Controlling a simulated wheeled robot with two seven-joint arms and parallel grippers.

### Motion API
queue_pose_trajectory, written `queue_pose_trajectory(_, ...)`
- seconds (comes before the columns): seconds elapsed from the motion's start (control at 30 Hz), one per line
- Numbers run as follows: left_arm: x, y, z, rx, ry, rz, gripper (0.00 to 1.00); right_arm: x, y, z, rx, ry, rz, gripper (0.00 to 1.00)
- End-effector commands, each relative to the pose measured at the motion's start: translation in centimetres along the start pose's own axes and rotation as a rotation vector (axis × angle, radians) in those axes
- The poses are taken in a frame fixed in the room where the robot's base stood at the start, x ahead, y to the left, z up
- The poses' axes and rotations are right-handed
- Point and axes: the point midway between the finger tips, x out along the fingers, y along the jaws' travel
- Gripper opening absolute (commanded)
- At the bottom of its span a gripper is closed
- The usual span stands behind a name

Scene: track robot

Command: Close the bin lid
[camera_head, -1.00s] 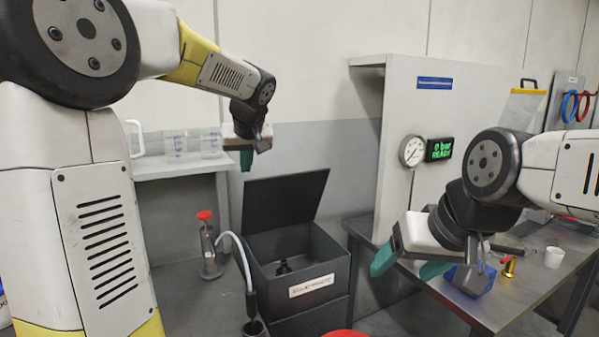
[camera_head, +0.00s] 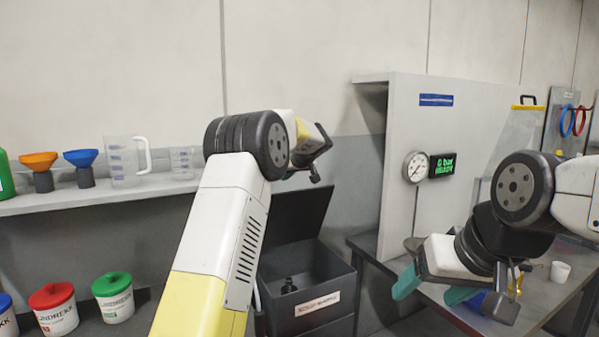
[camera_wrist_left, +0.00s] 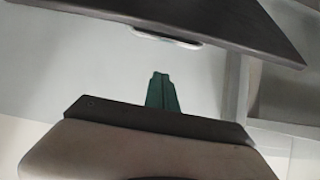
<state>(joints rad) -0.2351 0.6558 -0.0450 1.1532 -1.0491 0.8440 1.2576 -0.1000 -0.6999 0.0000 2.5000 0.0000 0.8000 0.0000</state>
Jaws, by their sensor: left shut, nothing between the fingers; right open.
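The dark grey bin (camera_head: 340,291) stands in the middle of the head view, with a pale label on its front. Its lid (camera_head: 300,215) is open and tilted up at the back, partly hidden by my left arm. A dark object lies inside the bin. My left gripper's fingers are hidden behind the arm in the head view. In the left wrist view the green fingers of my left gripper (camera_wrist_left: 162,76) are shut and empty. A dark panel (camera_wrist_left: 220,18) with a pale strip, seemingly the lid, lies beyond the fingertips, apart from them. My right gripper (camera_head: 432,288) is open over the right table.
A wall shelf (camera_head: 70,197) at left holds funnels and clear jugs (camera_head: 124,162). Lidded tubs (camera_head: 54,308) stand below it. A grey partition (camera_head: 450,130) with a gauge (camera_head: 416,167) rises right of the bin. The metal table (camera_head: 560,300) holds a white cup (camera_head: 560,271).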

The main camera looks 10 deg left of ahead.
Motion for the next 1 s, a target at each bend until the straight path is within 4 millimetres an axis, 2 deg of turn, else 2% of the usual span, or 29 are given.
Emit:
queue_pose_trajectory(0.13,2.7,-0.1,0.1,0.0,-0.001,-0.002,0.0,0.0,0.0,0.0,0.0,0.0,0.0,0.71)
queue_pose_trajectory(0.47,1.3,0.0,3.3,0.003,-0.001,0.0,0.0,0.0,0.0,0.0,0.0,0.0,0.0,0.71)
queue_pose_trajectory(1.0,1.1,0.2,3.9,0.001,0.005,0.001,0.0,0.0,0.0,0.0,0.0,0.0,0.0,0.71)
